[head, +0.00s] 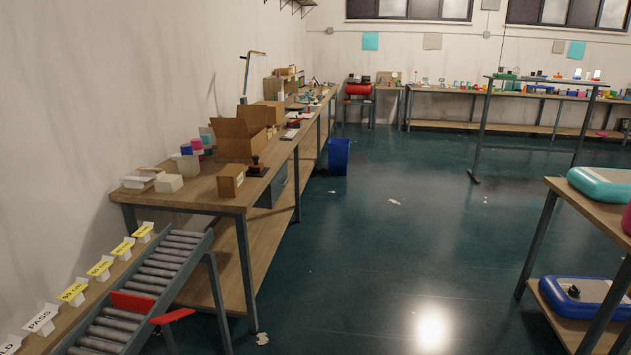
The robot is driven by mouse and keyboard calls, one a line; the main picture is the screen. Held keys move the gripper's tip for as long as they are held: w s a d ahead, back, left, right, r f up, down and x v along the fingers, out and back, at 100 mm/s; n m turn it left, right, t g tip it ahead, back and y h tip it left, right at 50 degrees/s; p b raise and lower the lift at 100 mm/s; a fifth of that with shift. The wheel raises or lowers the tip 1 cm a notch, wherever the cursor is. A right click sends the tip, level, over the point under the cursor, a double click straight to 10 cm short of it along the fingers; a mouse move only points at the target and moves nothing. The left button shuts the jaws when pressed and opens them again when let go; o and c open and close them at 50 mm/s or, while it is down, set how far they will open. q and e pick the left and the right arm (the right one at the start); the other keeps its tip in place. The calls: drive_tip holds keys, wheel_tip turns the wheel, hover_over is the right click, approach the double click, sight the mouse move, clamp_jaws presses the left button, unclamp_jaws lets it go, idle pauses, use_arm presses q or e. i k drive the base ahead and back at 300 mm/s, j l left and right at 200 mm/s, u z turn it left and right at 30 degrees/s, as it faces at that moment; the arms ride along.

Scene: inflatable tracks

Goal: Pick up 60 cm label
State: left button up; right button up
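A row of yellow label cards stands on a wooden strip at the lower left of the head view. They are a near yellow card (73,291), a second yellow card (100,267), a third yellow card (123,248) and a far yellow card (143,231). Their print is too small to tell surely which one reads 60 cm. A white PASS card (41,318) and a white card ending in LD (10,344) stand nearer, in the same row. Neither of my grippers shows in the head view.
A roller conveyor (158,274) with red pieces (172,316) runs beside the cards. A long wooden workbench (203,192) with boxes lies beyond. A blue bin (338,157) stands on the floor. A rack (612,216) with inflatables is at right. The middle floor is open.

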sight(105, 262)
drive_tip(key=i+l+u, duration=0.15)
drive_tip(key=i+u, duration=0.25)
drive_tip(key=i+l+u, duration=1.1)
drive_tip(key=l+u, duration=0.3)
drive_tip(key=l, duration=2.1)
drive_tip(key=j+u, duration=0.15)
drive_tip(key=u, duration=0.2)
drive_tip(key=j+u, duration=0.1)
drive_tip(key=u, duration=0.2)
drive_tip(key=j+u, duration=0.15)
drive_tip(key=u, duration=0.2)
